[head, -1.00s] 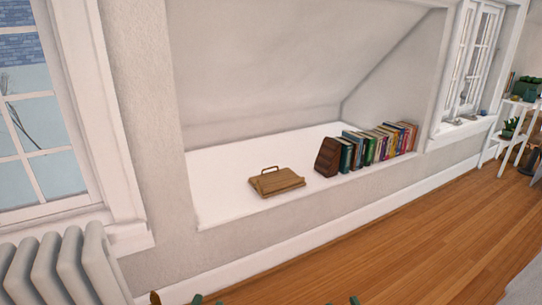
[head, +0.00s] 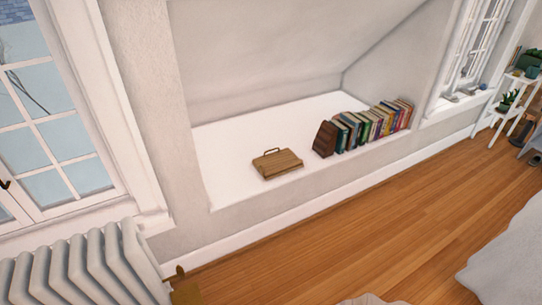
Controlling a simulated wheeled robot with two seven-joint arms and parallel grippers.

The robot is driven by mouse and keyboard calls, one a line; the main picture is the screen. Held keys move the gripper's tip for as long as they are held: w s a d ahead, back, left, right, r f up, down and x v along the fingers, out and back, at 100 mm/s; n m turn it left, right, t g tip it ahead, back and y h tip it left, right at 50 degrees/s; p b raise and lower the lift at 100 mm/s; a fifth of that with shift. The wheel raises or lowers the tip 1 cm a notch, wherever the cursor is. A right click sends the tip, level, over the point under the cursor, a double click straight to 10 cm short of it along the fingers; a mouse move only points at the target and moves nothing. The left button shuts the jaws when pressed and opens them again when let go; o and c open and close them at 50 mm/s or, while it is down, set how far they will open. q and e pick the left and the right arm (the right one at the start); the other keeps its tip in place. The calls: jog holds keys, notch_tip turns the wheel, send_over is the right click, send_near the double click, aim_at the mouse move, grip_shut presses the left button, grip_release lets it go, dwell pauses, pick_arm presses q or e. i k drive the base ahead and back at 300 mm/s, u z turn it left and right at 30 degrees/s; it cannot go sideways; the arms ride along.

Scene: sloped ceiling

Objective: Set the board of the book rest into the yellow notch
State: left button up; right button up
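The book rest (head: 277,163) is a small brown wooden piece with a sloped board, a ledge along its front and a thin handle-like loop at its back edge. It stands on the white alcove shelf (head: 235,150), near the front edge. I cannot make out a yellow notch at this distance. Neither of my grippers shows in the head view.
A dark brown bookend (head: 325,139) and a row of books (head: 370,126) stand right of the book rest. A white radiator (head: 85,265) is at lower left. Wooden floor (head: 330,225) lies open before the alcove. Grey-white fabric (head: 510,255) is at lower right.

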aim_at(272, 164)
jog(key=z, duration=0.2)
jog(key=i, duration=1.8)
jog(key=z, duration=0.4)
